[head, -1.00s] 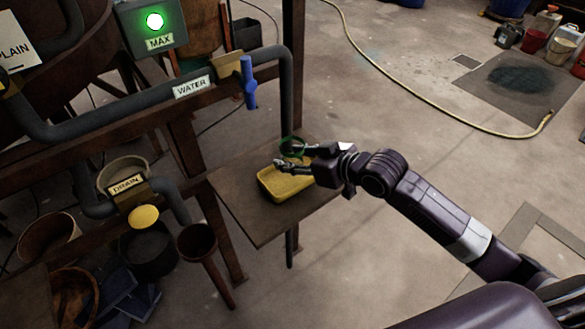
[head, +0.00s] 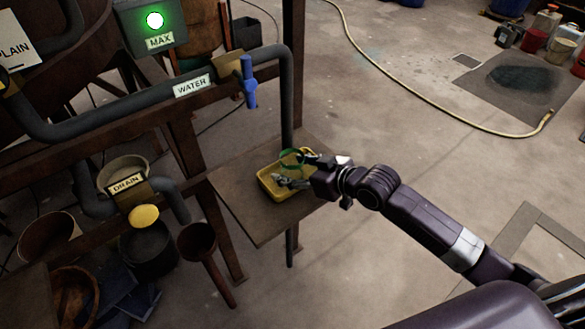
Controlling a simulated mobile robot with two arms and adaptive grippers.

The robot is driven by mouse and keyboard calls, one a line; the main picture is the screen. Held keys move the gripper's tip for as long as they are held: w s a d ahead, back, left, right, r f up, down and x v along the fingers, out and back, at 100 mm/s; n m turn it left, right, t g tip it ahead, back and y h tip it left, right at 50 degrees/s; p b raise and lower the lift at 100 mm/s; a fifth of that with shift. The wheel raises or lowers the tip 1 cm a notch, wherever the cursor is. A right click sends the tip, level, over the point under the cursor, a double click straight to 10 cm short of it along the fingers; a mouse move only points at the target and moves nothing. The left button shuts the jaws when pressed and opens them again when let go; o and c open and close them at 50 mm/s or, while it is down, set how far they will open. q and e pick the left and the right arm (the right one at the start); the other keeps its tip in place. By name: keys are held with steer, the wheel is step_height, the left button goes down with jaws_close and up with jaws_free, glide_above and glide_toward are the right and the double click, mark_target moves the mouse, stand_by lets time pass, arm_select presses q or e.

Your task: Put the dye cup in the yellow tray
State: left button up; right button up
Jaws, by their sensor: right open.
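The yellow tray (head: 268,191) sits on a small brown shelf under the water pipe. The dye cup (head: 284,160) shows as a green rim at the tray's back edge. My right gripper (head: 288,169) is over the tray, with its jaws open and its fingers apart around the cup's side. The fingers and the tray wall hide the cup's lower part, so I cannot tell whether it rests on the tray floor. My left gripper is not in view.
The brown shelf (head: 240,215) has bare room in front of the tray. A blue-handled water valve (head: 250,85) and a rusty post (head: 293,60) stand behind. A hose (head: 400,105) lies on the floor.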

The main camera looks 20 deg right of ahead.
steer(key=shift+r, duration=0.1)
steer(key=shift+s+d+r, duration=0.1)
steer(key=shift+s, duration=0.05)
steer(key=v, duration=1)
steer(key=shift+s+b, duration=0.1)
steer(key=shift+b, duration=0.25)
steer(key=shift+v, duration=0.8)
